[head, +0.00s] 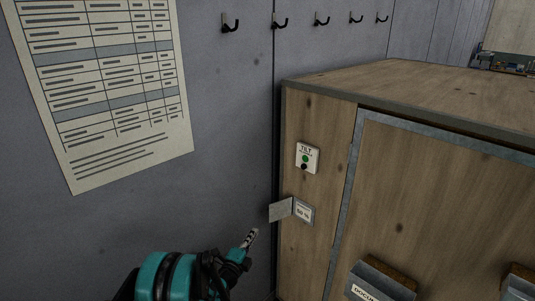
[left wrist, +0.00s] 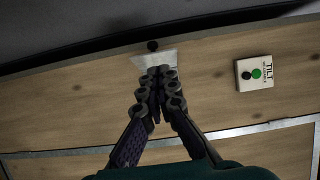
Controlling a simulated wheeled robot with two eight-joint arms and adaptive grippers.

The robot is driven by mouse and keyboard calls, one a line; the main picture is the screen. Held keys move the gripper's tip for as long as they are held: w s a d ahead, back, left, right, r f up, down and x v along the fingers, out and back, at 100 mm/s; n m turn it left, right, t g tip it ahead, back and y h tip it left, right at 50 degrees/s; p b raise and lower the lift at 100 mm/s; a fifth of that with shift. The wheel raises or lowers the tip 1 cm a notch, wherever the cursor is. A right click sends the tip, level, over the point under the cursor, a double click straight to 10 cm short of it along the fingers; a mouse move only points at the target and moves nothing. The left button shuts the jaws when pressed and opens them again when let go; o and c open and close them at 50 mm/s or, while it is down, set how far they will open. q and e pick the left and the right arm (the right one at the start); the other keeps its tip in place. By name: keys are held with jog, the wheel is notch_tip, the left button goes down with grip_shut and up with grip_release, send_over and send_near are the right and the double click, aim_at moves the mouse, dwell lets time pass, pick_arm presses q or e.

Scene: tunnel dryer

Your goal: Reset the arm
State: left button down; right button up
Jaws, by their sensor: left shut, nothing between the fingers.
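My left gripper (head: 250,238) comes in from the bottom of the head view, with its teal arm below it. Its fingers are together and hold nothing. In the left wrist view the closed fingertips (left wrist: 159,74) overlap the lower part of a pale grey flap (left wrist: 155,57). In the head view this flap (head: 280,210) sticks out from the wooden crate's narrow side panel beside a small label (head: 303,211), and the fingertips are to its lower left with a visible gap. My right gripper is in neither view.
The wooden crate (head: 440,85) fills the right side. A white TILT indicator (head: 307,158), with a green and a black dot, sits above the flap. Document holders (head: 378,284) are on its front. A grey wall with hooks (head: 280,23) and a printed sheet (head: 105,90) stands behind.

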pick_arm(q)
jog(key=s+a+r+n+t+y, duration=0.1)
jog(key=a+r+n+y, duration=0.25)
jog(key=r, duration=0.35)
jog(key=s+a+r+n+y, duration=0.1)
jog(key=a+r+n+y, duration=0.1)
jog(key=a+r+n, duration=0.35)
jog(key=s+a+r+n+g+y, duration=0.2)
jog(key=s+a+r+n+y, duration=0.25)
jog(key=s+a, duration=0.2)
jog(key=s+d+f+n+g+h, duration=0.1)
jog(key=s+f+n+g, duration=0.1)
jog(key=s, duration=0.7)
jog(key=s+d+f+n+g+h, duration=0.1)
jog(key=s+f+n+g, duration=0.2)
jog(key=s, duration=0.7)
jog(key=s+d+f+n+g+h, duration=0.1)
jog(key=s+d+f+n+g, duration=0.1)
jog(key=s, duration=0.8)
jog(key=shift+s+f+n+g+h, duration=0.3)
jog(key=shift+f+n+g, duration=0.45)
jog(key=shift+f+g, duration=0.2)
jog(key=shift+w, duration=0.1)
